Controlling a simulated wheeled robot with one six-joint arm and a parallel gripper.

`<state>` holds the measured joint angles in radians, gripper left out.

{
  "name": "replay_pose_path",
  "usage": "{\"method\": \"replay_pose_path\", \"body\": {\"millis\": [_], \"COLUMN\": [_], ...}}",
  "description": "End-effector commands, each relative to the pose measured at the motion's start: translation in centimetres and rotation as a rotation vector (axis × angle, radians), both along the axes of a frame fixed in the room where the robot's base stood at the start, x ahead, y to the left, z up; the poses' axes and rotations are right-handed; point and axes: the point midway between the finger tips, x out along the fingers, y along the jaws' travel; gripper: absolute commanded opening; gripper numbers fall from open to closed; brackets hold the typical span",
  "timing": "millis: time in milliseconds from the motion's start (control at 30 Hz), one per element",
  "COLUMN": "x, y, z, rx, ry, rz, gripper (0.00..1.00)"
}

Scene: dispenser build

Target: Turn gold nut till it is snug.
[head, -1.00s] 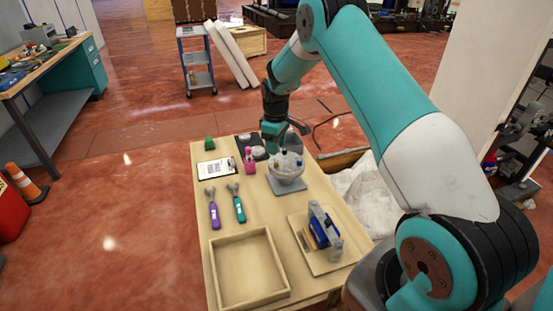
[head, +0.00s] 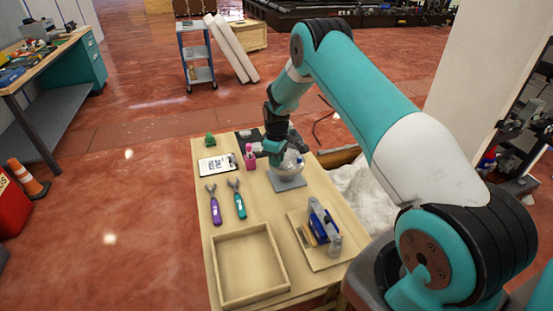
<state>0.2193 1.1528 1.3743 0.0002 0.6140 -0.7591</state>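A round, pale dispenser body (head: 288,170) sits on a grey square plate (head: 289,184) on the wooden table. My gripper (head: 277,158) is at the dispenser's top left, in front of part of it. The fingertips are too small and covered to tell whether they are open or shut. I cannot make out the gold nut; it is too small or hidden by my gripper.
A pink holder (head: 250,161) stands close left of my gripper. A purple wrench (head: 215,209) and a teal wrench (head: 238,203) lie nearer. An empty wooden tray (head: 248,302) is at the front, a board with blue parts (head: 319,221) at right, a clipboard (head: 216,165) at left.

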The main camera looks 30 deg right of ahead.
Motion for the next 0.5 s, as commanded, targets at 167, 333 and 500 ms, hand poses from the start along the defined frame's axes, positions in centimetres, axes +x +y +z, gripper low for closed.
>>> {"method": "replay_pose_path", "body": {"millis": [167, 333, 500], "x": [0.00, 0.02, 0.03], "y": [0.02, 0.03, 0.03], "z": [0.01, -0.06, -0.18], "rx": [0.001, 0.000, 0.001], "ry": [0.001, 0.000, -0.001], "rz": [-0.004, -0.039, -0.127], "gripper": [0.00, 0.00, 0.00]}}
